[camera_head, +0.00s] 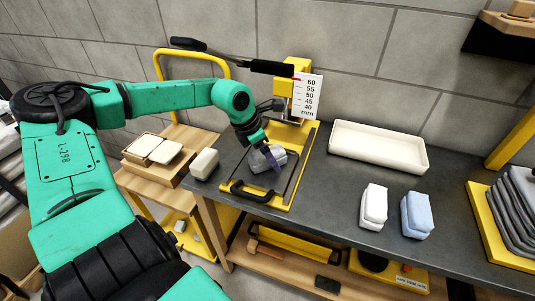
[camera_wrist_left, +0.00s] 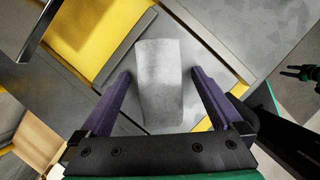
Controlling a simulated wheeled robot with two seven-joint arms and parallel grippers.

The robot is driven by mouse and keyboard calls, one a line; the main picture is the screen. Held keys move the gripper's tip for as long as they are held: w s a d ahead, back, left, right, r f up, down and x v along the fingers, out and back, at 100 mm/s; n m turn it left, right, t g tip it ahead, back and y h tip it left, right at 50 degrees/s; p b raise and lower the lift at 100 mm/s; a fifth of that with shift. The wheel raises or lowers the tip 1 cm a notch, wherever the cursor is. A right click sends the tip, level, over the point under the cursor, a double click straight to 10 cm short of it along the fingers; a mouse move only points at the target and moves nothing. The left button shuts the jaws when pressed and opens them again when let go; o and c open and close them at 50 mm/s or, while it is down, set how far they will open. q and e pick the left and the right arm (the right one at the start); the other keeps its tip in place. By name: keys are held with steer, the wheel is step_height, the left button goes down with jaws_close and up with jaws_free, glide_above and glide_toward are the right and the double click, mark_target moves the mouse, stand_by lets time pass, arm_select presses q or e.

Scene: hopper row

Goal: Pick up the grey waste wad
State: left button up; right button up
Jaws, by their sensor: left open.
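The grey wad (camera_head: 262,160) is a pale grey block on the yellow-framed press plate (camera_head: 286,194). In the left wrist view the wad (camera_wrist_left: 160,82) lies between the two purple fingers of my left gripper (camera_wrist_left: 160,88), with a gap on each side. In the head view the left gripper (camera_head: 269,156) reaches down over the wad, and its fingers partly hide it. The left gripper is open. A small green and dark part at the right edge of the left wrist view looks like my right gripper (camera_wrist_left: 296,73); its jaw state is too small to tell.
The press has a yellow post, a scale (camera_head: 308,96) and a long black-gripped lever (camera_head: 272,68). A white block (camera_head: 205,164) stands left of the plate. A cream tray (camera_head: 377,147), a white stack (camera_head: 374,206) and a blue stack (camera_head: 417,214) stand right on the dark bench.

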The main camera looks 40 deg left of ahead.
arm_select(q)
steer(key=shift+f, duration=0.1)
stand_by(0.3)
steer(key=c, duration=1.6)
